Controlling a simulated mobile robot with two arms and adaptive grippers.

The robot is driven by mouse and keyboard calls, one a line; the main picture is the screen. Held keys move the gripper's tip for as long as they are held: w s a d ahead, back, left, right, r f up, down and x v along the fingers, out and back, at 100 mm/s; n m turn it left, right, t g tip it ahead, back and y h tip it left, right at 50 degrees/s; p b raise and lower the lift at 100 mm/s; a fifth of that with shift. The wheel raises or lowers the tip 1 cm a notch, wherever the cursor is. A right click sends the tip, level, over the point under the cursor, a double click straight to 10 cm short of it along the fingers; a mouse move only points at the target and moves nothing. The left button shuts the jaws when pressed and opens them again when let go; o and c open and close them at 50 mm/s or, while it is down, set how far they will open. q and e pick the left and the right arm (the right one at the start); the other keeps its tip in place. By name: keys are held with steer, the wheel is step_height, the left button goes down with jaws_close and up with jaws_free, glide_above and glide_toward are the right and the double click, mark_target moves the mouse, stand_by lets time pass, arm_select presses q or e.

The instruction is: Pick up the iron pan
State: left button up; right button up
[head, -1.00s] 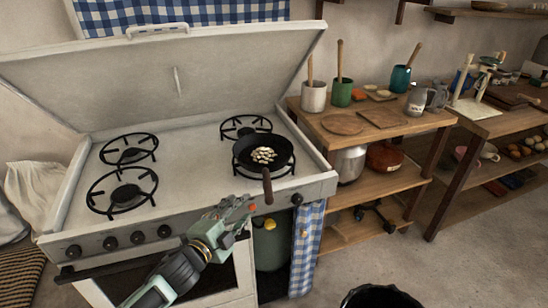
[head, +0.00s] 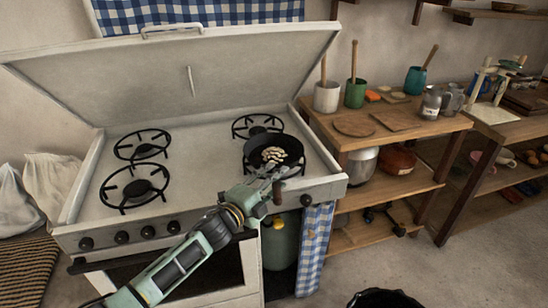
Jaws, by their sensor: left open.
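The black iron pan (head: 290,146) sits on the front right burner of the white stove (head: 190,188). A small heap of pale pieces (head: 275,155) lies in it. Its brown handle (head: 277,192) points toward the stove's front edge and is partly hidden by my gripper. My left gripper (head: 276,175) is open, with its fingers at the handle near the pan's rim. I cannot tell whether they touch the handle. My right gripper does not show.
The stove's raised lid (head: 190,75) stands behind the burners. The other burners are empty. A wooden shelf unit (head: 375,130) with cups, boards and pots stands to the right. A green gas bottle (head: 282,242) is below the pan. A black bin (head: 384,299) stands on the floor.

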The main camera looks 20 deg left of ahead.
arm_select(q)
steer(key=shift+w+d, duration=0.1)
steer(key=shift+w, duration=0.05)
jaws_close()
steer(key=shift+f, duration=0.1)
stand_by(0.6)
